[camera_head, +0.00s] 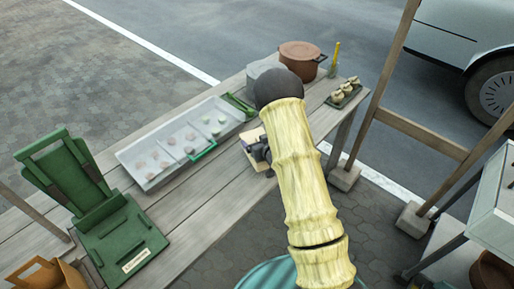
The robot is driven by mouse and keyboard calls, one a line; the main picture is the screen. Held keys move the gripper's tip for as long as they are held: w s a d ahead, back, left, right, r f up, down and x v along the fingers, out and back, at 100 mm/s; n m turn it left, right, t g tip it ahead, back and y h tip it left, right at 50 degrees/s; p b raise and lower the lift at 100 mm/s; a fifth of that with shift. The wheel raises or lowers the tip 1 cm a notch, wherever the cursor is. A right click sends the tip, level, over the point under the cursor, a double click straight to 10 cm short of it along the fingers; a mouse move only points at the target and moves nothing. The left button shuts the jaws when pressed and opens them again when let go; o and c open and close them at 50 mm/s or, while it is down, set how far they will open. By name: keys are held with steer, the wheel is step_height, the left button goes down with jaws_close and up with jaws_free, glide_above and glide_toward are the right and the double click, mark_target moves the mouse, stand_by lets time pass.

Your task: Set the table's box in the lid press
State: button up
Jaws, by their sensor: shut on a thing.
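My arm reaches from the bottom of the head view over the wooden table (211,186). My gripper (259,153), small and dark, is at the table's right front edge, partly hidden by my arm. It is shut on a pale tan box (248,137), whose edges show beside the jaws. I cannot tell whether the box touches the tabletop. A green hinged device with a raised frame and a flat, labelled base, which looks like the lid press (117,238), stands at the table's left end, well left of my gripper.
A pale divided tray (133,165) with small round pieces and a green handle lies between gripper and press. A brown pot (301,54), grey block (262,68) and small dark tray (343,97) stand at the far end. A wooden post frame (395,70) rises at right.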

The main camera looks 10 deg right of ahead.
steer(key=shift+s+f, duration=0.1)
steer(key=shift+f, duration=1.9)
steer(key=o, duration=1.1)
steer(key=shift+f, duration=0.1)
step_height(320, 180, up, 5)
steer(key=b, duration=0.2)
glide_above(261, 168)
steer(key=s+d, duration=0.2)
steer(key=d, duration=0.1)
steer(key=shift+w+d, duration=0.2)
steer(key=shift+w, duration=0.05)
